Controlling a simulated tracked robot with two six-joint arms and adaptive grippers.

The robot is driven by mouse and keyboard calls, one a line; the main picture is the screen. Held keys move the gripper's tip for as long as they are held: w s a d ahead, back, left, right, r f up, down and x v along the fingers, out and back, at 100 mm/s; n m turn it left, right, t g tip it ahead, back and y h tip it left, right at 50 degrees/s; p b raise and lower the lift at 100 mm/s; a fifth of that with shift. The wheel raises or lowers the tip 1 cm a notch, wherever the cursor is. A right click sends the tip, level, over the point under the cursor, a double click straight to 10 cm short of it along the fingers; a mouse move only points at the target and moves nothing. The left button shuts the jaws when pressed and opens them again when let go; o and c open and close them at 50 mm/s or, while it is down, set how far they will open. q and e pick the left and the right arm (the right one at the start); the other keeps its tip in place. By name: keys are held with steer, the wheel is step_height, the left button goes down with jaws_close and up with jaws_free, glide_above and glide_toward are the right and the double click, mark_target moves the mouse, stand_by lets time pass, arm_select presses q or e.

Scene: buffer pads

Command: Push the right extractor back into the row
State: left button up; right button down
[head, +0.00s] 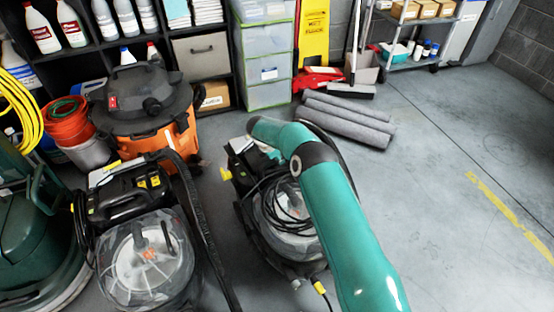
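The right extractor (284,240) stands on the grey floor in the middle of the head view. It has a black body, a clear tank, coiled black cable and yellow parts. My teal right arm reaches in from the bottom right and covers its right side and part of its top. My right gripper is hidden from view, so I cannot tell whether it touches the extractor. My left gripper is not in view. Another extractor (143,262) with a clear tank stands to the left, with a black hose on its right side and a floor gap between the two.
A green machine (35,235) stands at the far left. An orange vacuum (150,125) and orange bucket (68,125) stand behind the left extractor. Rolled grey mats (345,120) lie behind right. Shelves and drawers (268,95) line the back. The right floor is clear.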

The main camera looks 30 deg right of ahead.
steer(key=shift+w, duration=0.2)
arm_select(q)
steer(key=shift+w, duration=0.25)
arm_select(e)
steer(key=shift+w+r, duration=0.1)
steer(key=shift+r, duration=0.05)
steer(key=c, duration=0.9)
jaws_free()
steer(key=shift+w, duration=0.1)
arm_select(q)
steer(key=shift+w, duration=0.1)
arm_select(e)
steer(key=v, duration=1.1)
steer(key=shift+a+r, duration=0.25)
steer(key=shift+r, duration=0.05)
steer(key=shift+d, duration=0.15)
